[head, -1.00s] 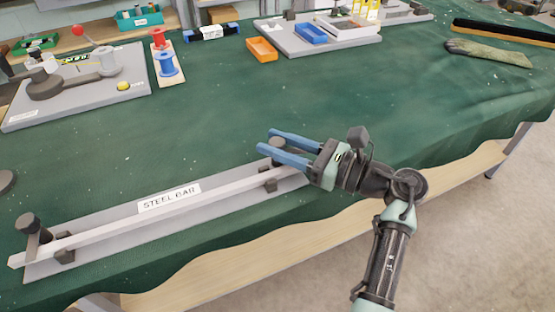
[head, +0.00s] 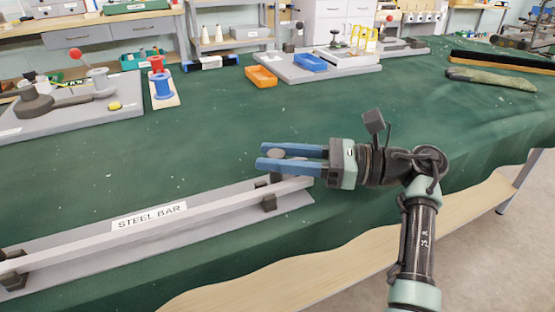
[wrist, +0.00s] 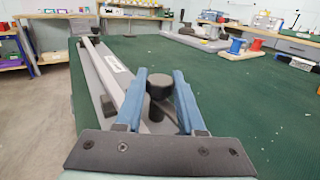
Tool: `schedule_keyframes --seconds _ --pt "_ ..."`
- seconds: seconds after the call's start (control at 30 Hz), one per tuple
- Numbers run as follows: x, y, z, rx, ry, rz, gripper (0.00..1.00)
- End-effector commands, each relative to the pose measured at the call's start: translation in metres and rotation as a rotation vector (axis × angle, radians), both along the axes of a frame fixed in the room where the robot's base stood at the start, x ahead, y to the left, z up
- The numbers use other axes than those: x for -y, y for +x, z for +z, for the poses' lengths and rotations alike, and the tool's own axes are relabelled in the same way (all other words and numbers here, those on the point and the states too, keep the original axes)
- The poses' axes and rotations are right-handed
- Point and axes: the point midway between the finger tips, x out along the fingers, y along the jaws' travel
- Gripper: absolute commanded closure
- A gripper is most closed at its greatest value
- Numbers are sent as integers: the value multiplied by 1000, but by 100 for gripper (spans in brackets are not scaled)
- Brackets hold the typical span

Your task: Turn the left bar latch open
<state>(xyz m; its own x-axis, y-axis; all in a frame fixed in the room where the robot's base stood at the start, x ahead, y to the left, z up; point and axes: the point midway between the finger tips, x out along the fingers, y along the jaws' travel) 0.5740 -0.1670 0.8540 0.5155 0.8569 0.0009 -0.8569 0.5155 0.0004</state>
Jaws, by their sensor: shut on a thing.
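The long steel bar (head: 60,242) with its white label lies along a grey base plate (head: 225,225) near the front edge of the table. A latch with a dark round knob (wrist: 159,86) stands at the bar's right end in the head view. My gripper (head: 262,157) has its blue fingers on either side of this knob and is shut on it; the knob (head: 276,154) is partly hidden by the fingers. The bar (wrist: 118,68) runs away to the far left in the wrist view. Its left end is outside the head view.
Behind the bar, the green cloth is clear. Farther back are a grey board with a red-knobbed lever (head: 75,52), red and blue spools (head: 162,84), an orange tray (head: 261,76) and a blue tray (head: 310,63). A glove (head: 490,78) lies back right.

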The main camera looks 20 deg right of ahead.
Motion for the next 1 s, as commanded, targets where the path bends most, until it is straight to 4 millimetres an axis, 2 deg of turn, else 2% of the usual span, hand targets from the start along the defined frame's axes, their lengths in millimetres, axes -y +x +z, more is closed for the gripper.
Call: schedule_keyframes --seconds 0.23,0.27,0.4,0.77,0.87,1.0 --pt "-2 1 0 -2 -1 4 100" --pt "-2 0 0 -2 -1 4 57" --pt "-2 0 0 -1 0 3 32" --pt "3 -2 0 -1 -1 -1 32" --pt "14 -7 0 -2 0 -3 32" --pt "39 -22 1 -3 -1 -4 32"
